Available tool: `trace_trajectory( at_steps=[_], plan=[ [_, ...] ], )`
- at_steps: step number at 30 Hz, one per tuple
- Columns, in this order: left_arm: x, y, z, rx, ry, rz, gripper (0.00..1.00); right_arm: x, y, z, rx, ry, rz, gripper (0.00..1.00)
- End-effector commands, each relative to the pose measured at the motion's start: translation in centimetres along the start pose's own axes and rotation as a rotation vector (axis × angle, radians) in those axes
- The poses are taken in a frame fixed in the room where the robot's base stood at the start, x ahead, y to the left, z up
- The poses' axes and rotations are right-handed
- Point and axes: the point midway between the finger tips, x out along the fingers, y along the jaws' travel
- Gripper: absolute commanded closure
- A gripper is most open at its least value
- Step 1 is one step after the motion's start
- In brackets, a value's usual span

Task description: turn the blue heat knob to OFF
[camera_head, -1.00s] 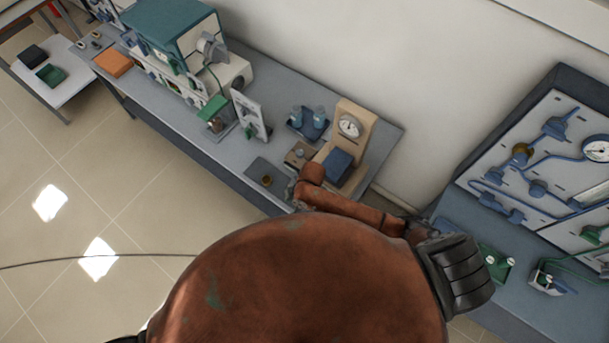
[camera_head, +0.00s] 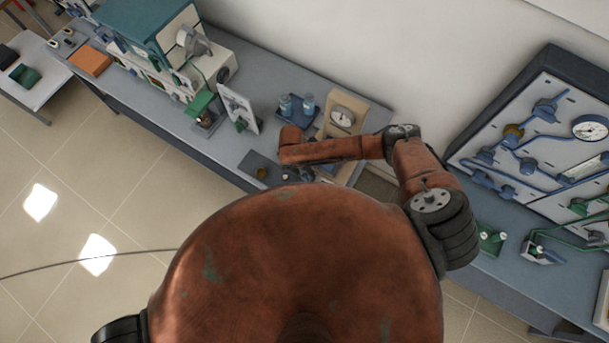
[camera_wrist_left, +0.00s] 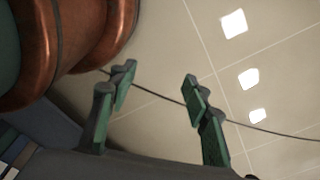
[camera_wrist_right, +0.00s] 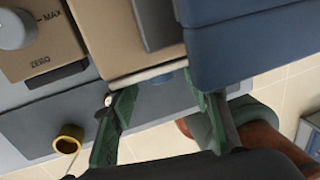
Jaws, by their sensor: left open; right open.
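In the right wrist view, a rounded blue piece (camera_wrist_right: 172,77) shows between my right gripper's fingertips, partly hidden below a tan and dark blue apparatus. I cannot tell whether it is the heat knob, and no OFF mark is readable. My right gripper (camera_wrist_right: 163,98) is open and empty just in front of the apparatus; in the head view my own arm mostly hides it. My left gripper (camera_wrist_left: 157,78) is open and empty over the bare floor.
A tan gauge stand (camera_head: 345,118), blue bottles (camera_head: 296,104) and teal-topped furnaces (camera_head: 140,28) stand on the grey bench. A brass ring (camera_wrist_right: 69,138) and a grey knob near MAX (camera_wrist_right: 14,30) lie left of my right gripper. A piped panel (camera_head: 545,135) stands right.

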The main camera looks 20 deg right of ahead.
Motion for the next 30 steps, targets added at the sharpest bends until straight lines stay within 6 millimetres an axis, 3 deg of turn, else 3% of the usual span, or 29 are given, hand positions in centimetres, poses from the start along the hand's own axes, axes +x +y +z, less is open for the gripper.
trace_trajectory(
  at_steps=[6,14,30],
  plan=[
    [-0.2,-0.1,-1.1,0.002,0.014,0.000,0.56,1.6,0.0,0.1,0.001,-0.001,0.002,0.56],
    [-0.1,-0.1,-1.5,0.002,0.020,-0.001,0.56,1.8,0.0,0.1,0.002,0.000,0.002,0.56],
    [-0.1,-0.1,-1.1,0.001,0.014,0.000,0.56,1.8,-0.1,0.1,0.003,0.000,0.002,0.92]
  ],
)
